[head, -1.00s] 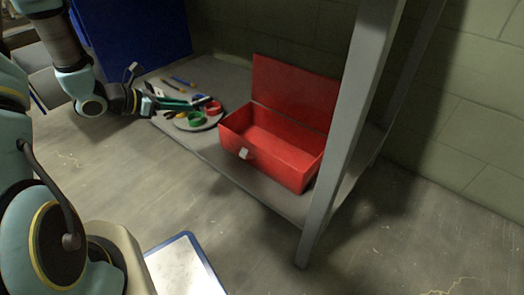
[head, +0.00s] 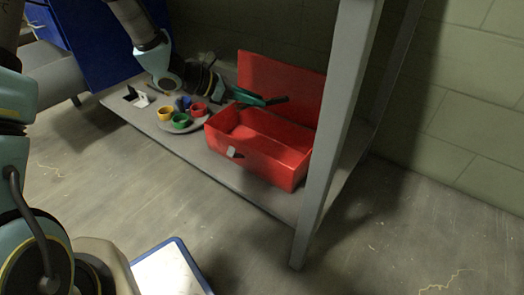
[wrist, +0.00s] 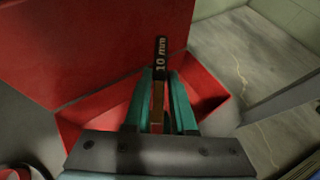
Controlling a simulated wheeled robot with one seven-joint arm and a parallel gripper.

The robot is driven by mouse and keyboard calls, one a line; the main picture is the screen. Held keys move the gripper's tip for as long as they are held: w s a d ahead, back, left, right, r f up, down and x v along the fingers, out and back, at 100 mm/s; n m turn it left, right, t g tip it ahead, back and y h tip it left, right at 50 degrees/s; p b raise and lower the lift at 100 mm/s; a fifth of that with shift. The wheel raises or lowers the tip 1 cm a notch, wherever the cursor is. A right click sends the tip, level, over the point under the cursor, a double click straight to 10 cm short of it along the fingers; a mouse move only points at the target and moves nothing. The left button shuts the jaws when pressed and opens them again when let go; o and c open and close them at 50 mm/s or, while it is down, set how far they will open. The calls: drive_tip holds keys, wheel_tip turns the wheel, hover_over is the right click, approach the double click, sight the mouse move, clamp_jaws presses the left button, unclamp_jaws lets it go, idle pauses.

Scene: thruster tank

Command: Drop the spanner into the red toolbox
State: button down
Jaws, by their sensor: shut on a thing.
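The red toolbox (head: 268,158) stands on the low shelf with its lid (head: 285,85) raised at the back. My gripper (head: 265,100) reaches in from the left, its teal fingers above the back left part of the open box. Part of the spanner is hidden between the fingers.
A round grey plate (head: 193,126) with yellow (head: 165,114), green (head: 181,121), red (head: 199,109) and blue rings or cups stands left of the toolbox. A grey shelf post (head: 335,140) rises close on its right. A blue-edged white panel (head: 170,272) lies in front on the floor.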

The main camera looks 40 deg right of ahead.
wheel_tip(320, 180, down, 4)
drive_tip(key=b, duration=0.2)
drive_tip(key=shift+b, duration=0.35)
drive_tip(key=c, duration=0.7)
unclamp_jaws()
drive_tip(key=shift+o, duration=0.2)
drive_tip(key=shift+a, duration=0.1)
drive_tip(key=p+v, duration=0.4)
drive_tip(key=v, duration=0.5)
drive_tip(key=shift+w+a+r, duration=0.1)
drive_tip(key=shift+a+r, duration=0.05)
drive_tip(key=shift+r, duration=0.1)
drive_tip(key=shift+w+a+r, duration=0.2)
drive_tip(key=shift+a, duration=0.35)
